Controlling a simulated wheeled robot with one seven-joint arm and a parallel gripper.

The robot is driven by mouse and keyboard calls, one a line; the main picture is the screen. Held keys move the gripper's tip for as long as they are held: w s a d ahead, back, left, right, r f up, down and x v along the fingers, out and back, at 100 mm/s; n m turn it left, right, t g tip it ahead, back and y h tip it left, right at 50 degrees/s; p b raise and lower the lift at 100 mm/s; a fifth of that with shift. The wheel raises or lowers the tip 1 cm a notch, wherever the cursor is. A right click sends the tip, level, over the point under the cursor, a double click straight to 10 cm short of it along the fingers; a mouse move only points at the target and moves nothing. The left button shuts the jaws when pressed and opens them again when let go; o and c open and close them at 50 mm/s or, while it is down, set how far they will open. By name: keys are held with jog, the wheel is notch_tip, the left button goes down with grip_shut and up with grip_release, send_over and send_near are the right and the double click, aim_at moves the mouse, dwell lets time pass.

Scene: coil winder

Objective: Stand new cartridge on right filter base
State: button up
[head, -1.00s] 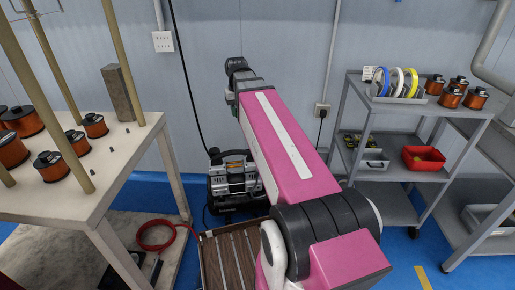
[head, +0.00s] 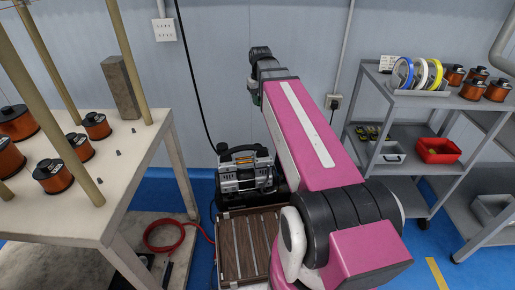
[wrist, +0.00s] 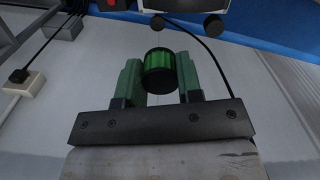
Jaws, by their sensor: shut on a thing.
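The cartridge (wrist: 158,70) is a short green cylinder with black end caps, seen in the wrist view. My gripper (wrist: 159,64) is shut on it, one green finger on each side. I cannot pick out the right filter base in either view. A black and silver compressor (head: 243,174) stands low by the wall in the head view, partly behind my arm.
A worktable (head: 105,212) with several copper spools and upright posts stands left. A grey shelf cart (head: 400,165) with tape rolls, spools and a red bin (head: 438,151) stands right. A slatted wooden tray (head: 238,250) lies in front of the compressor. A red hose (head: 160,246) lies lower left.

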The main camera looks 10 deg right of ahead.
jog(key=w+a+f+n, duration=0.3)
jog(key=f+n, duration=0.3)
jog(key=f, duration=0.1)
jog(key=w+a+f+n, duration=0.3)
jog(key=f+n, duration=0.3)
jog(key=f, duration=0.2)
jog(key=w+a+f+n, duration=0.2)
jog(key=a+f+n, duration=0.25)
jog(key=f, duration=0.25)
jog(key=shift+n, duration=0.45)
jog(key=w+d+f, duration=0.1)
jog(key=d+f, duration=0.1)
jog(key=d, duration=0.1)
jog(key=w+d+f, duration=0.2)
jog(key=d, duration=0.2)
jog(key=w+d+f, duration=0.1)
jog(key=d+f, duration=0.2)
jog(key=d, duration=0.1)
jog(key=shift+w+d, duration=0.25)
jog(key=shift+f, duration=2)
jog(key=shift+f, duration=0.45)
